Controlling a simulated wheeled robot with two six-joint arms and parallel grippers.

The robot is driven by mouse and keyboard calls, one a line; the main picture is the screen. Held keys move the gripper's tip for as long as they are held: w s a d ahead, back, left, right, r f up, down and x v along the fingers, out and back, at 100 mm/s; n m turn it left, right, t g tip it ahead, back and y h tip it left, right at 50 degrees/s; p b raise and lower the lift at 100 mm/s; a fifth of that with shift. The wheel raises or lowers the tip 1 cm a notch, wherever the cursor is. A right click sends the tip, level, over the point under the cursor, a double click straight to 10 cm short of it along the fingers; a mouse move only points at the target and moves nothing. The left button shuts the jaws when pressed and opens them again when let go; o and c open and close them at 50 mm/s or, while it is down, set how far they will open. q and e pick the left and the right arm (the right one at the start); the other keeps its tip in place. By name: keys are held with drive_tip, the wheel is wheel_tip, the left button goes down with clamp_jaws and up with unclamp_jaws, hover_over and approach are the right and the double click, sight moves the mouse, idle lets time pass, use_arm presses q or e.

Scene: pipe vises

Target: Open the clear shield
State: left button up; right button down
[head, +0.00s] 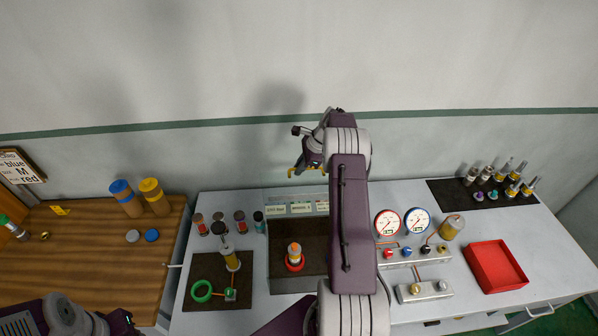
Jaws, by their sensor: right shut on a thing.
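The clear shield (283,194) shows as a faint see-through pane behind and above the dark bay (277,285) at the table's middle. Its exact tilt is hard to tell. A yellow handle bar (294,173) shows above the pane. My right gripper (305,166) is shut on this handle, high over the back of the table. My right forearm hides the bay's right side. An orange-and-white part on a red ring (294,258) stands in the bay. My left gripper (122,322) is partly in view at the lower left, away from the shield; its fingers are unclear.
A dark mat (190,300) with a green ring lies left of the bay, with several small jars behind it. Two gauges (402,224), a valve panel and a red tray (497,266) are at right. Bottles stand at far right. A wooden table (75,270) is at left.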

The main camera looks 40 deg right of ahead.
drive_tip(key=shift+w+d+f+p, duration=0.15)
drive_tip(key=shift+w+d, duration=0.15)
drive_tip(key=shift+w, duration=0.2)
drive_tip(key=shift+w+d+f+p, duration=0.15)
drive_tip(key=shift+w+d, duration=0.1)
drive_tip(key=shift+w, duration=0.25)
drive_tip(key=shift+r, duration=0.1)
drive_tip(key=c, duration=1.5)
unclamp_jaws()
drive_tip(key=shift+a, duration=0.1)
